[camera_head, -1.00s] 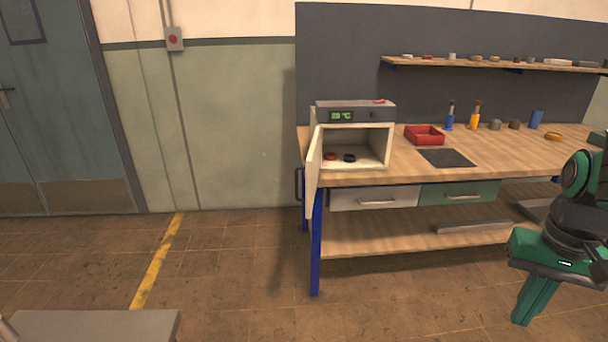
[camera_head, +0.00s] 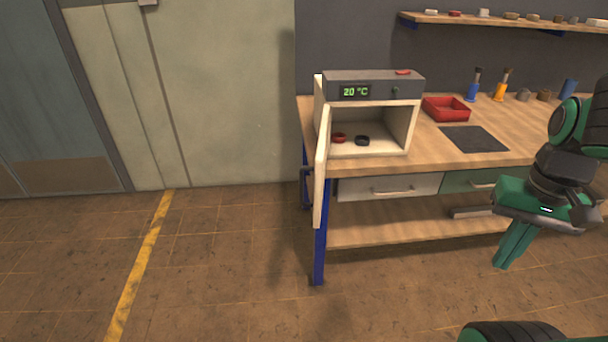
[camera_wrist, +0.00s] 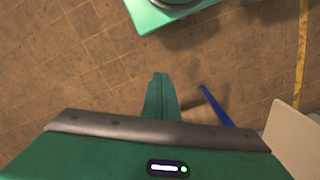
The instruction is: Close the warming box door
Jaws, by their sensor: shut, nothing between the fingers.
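The warming box (camera_head: 372,86) stands at the left end of the workbench, with a grey top panel and a green "20 °C" display. Its white door (camera_head: 321,168) is swung wide open on the left and sticks out past the bench's front edge. A red ring (camera_head: 339,138) and a black ring (camera_head: 362,140) lie inside the box. My gripper (camera_head: 503,264) is shut and empty, pointing down in front of the bench, well right of the door and apart from it. In the wrist view my gripper (camera_wrist: 160,78) shows closed green fingers over the floor; a pale panel, perhaps the door, is at lower right.
The wooden workbench (camera_head: 445,163) holds a red tray (camera_head: 446,108), a dark mat (camera_head: 473,139) and bottles (camera_head: 472,87). Drawers and a lower shelf (camera_head: 400,230) are beneath it. A blue leg (camera_head: 319,250) stands under the door. The floor (camera_head: 230,260) at left is clear.

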